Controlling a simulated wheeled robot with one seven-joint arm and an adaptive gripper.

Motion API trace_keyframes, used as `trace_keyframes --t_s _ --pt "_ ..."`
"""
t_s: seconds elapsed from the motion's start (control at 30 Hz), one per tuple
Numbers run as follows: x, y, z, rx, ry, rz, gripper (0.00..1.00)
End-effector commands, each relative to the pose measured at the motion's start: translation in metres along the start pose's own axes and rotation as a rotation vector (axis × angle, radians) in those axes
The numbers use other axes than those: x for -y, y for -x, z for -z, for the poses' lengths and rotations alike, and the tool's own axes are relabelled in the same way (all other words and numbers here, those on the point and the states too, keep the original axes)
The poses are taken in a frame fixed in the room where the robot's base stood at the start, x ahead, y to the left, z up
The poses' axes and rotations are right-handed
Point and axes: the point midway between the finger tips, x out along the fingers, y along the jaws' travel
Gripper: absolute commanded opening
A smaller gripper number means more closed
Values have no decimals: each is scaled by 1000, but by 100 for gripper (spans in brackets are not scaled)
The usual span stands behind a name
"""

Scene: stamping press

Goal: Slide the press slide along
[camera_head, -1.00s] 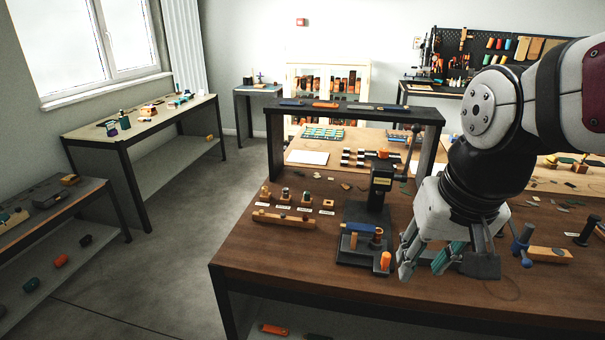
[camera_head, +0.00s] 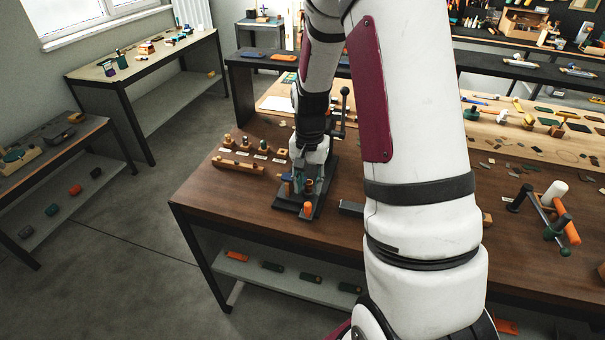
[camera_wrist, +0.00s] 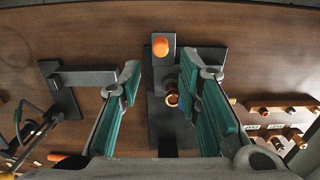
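The press unit is a dark base (camera_head: 285,203) on the brown workbench, with an orange knob (camera_head: 307,209) at its front end. In the wrist view the orange knob (camera_wrist: 160,47) stands at the end of a dark narrow bar (camera_wrist: 158,78), with a copper-coloured ring (camera_wrist: 171,97) beyond it. I cannot tell which part is the slide. My gripper (camera_head: 310,184) points down over the unit. In the wrist view my gripper (camera_wrist: 160,85) is open, its teal-padded fingers on either side of the bar. Contact with it is not clear. My arm hides part of the bench.
A lever with a dark knob (camera_head: 344,92) rises just behind my gripper. A wooden strip (camera_head: 238,168) and several small pegs stand to the left. A dark block (camera_head: 351,208) lies to the right. A dark raised shelf (camera_head: 240,75) spans behind. The bench's front-left is clear.

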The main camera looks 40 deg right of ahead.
Motion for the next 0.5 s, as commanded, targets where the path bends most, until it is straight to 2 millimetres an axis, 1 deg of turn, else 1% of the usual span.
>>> trace_keyframes --t_s 0.17,0.5 --pt "0 -12 1 2 -5 -1 32" --pt "1 -56 1 3 -3 -2 32"
